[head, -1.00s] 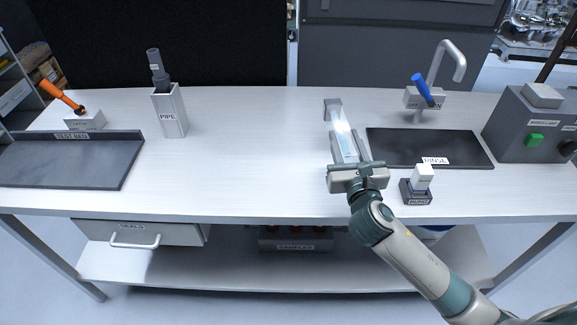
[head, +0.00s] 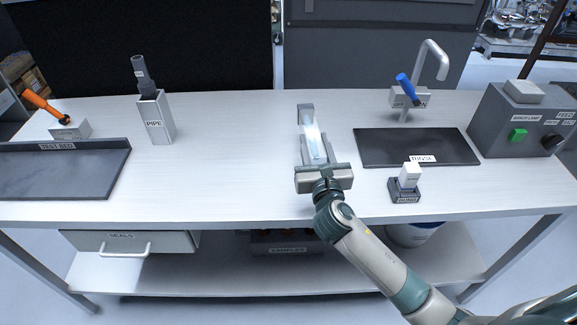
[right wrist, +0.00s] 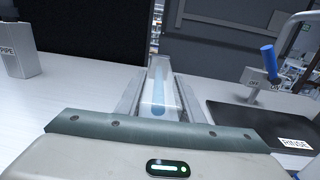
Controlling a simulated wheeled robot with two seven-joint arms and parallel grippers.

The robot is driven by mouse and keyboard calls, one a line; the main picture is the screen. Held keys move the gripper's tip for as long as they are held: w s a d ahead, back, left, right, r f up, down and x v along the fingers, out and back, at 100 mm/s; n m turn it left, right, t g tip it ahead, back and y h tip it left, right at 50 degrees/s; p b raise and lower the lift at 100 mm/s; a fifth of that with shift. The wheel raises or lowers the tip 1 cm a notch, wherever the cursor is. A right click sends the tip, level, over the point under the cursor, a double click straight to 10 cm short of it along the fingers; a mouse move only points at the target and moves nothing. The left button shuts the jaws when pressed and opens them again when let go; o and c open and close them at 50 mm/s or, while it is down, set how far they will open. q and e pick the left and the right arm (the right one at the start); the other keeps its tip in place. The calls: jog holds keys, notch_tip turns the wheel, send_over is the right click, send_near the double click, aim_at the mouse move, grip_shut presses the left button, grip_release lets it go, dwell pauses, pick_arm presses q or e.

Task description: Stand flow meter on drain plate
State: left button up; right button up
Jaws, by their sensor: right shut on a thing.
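My right gripper (head: 316,160) is shut on the flow meter (head: 313,135), a clear tube with a blue strip inside and a grey end piece. The tube points away from the gripper toward the back of the bench. In the right wrist view the flow meter (right wrist: 158,95) lies between the two grey fingers. I cannot tell how far it is above the bench. A dark flat plate labelled RINSE (head: 410,145) lies to the right, apart from the flow meter; no plate marked as drain is readable. My left gripper is not in view.
A tap with a blue lever (head: 408,88) stands behind the RINSE plate. A small dark block with a white top (head: 405,190) stands in front of it. The PIPE holder (head: 156,120) and a dark tray (head: 60,172) are left. A grey control box (head: 515,125) is right. The bench middle is clear.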

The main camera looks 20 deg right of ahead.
jog(key=a+f, duration=0.1)
jog(key=a, duration=0.1)
jog(key=w+a+f, duration=0.1)
jog(key=a, duration=0.1)
jog(key=a+f, duration=0.1)
jog(key=a, duration=0.1)
jog(key=shift+w+a+f, duration=0.2)
jog(key=shift+f, duration=0.2)
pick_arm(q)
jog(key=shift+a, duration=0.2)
pick_arm(e)
jog(key=shift+f, duration=0.1)
notch_tip(320, 180, down, 3)
jog(key=shift+r, duration=0.15)
jog(key=shift+f, duration=0.55)
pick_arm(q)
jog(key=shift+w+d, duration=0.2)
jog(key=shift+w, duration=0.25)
pick_arm(e)
jog(key=shift+f, duration=0.15)
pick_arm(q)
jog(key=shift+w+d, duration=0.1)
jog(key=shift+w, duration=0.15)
pick_arm(e)
jog(key=shift+s+f, duration=0.1)
jog(key=shift+f, duration=0.1)
